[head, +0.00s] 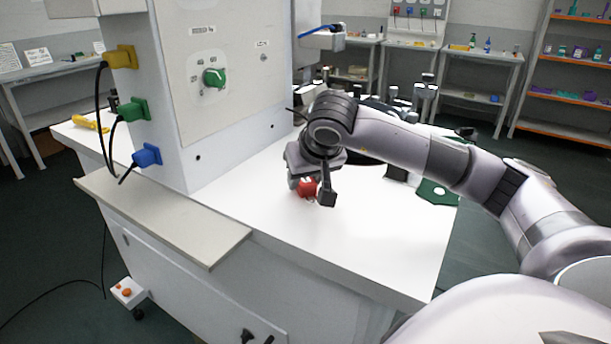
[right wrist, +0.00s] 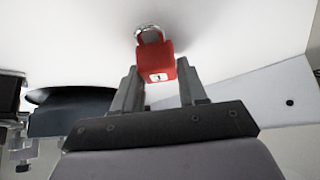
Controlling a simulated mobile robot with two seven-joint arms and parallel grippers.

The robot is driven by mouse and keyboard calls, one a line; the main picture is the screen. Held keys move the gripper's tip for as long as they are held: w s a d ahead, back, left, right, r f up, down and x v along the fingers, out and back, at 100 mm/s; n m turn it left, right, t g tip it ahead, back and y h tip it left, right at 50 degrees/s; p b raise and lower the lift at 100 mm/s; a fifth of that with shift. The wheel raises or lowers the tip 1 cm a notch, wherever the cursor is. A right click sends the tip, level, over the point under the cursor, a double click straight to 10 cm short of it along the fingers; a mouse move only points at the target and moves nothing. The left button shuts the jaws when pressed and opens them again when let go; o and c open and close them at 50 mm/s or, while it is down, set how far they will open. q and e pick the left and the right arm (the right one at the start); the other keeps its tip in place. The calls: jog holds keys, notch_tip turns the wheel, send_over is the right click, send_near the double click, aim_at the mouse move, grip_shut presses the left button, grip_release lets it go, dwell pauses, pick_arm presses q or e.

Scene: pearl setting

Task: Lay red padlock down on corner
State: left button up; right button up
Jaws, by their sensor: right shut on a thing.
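The red padlock (head: 307,188) shows in the head view between the fingers of my right gripper (head: 312,192), over the white tabletop (head: 300,235). In the right wrist view the padlock (right wrist: 157,62) has a silver shackle and a white label with a "1". The right gripper's two fingers (right wrist: 160,88) stand on either side of its body, shut on it. The shackle points away from the gripper. Whether the padlock touches the tabletop I cannot tell. My left gripper is not in view.
A grey-white panel cabinet (head: 235,80) with a green knob (head: 214,77) stands left of the gripper. Yellow, green and blue plugs (head: 146,155) stick out of its side. A green item (head: 436,192) lies at the table's right. The front of the tabletop is clear.

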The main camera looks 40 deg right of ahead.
jog(key=shift+f, duration=0.2)
jog(key=o, duration=1.3)
jog(key=shift+c, duration=0.2)
jog(key=v, duration=0.7)
jog(key=shift+r, duration=0.1)
